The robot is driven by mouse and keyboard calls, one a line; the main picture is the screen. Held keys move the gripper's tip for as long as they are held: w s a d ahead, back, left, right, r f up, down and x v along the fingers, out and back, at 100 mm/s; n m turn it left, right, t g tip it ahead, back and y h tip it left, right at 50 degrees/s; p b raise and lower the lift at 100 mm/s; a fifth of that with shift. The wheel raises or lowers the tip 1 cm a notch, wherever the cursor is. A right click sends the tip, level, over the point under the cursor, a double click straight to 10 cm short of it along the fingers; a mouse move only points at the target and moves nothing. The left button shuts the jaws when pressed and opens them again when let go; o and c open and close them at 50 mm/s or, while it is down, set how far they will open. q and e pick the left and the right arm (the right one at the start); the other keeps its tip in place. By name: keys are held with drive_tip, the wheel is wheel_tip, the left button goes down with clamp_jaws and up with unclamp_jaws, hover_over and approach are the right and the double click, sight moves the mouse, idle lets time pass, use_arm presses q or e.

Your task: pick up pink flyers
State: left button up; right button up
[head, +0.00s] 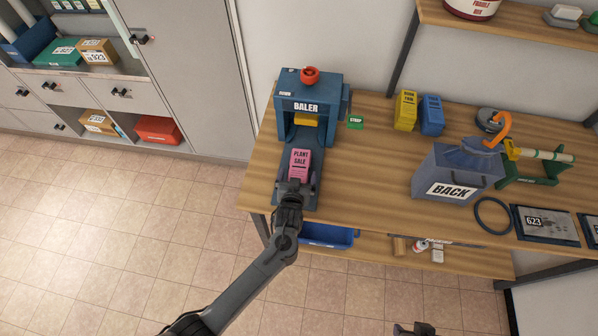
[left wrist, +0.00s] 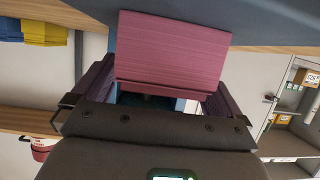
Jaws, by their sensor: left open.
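A stack of pink flyers (head: 300,161) marked "PLANT SALE" lies on the front bed of the blue baler (head: 307,92). My left gripper (head: 294,187) is at the stack's near edge, covering part of it in the head view. In the left wrist view the pink stack (left wrist: 172,48) fills the upper middle, edge towards the camera. The left gripper (left wrist: 158,92) is open, one finger to each side of the stack's near end. I cannot tell whether the fingers touch it. A dark part of what seems my right gripper (head: 413,329) shows at the bottom edge.
A green "STRAP" tag (head: 355,122) is right of the baler. Yellow (head: 405,110) and blue (head: 431,115) boxes stand behind. The wooden table (head: 375,185) is clear between baler and bag.

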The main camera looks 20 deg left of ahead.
use_arm(q)
drive_tip(key=shift+x, duration=0.85)
drive_tip(key=c, duration=1.3)
drive_tip(key=shift+r, duration=0.2)
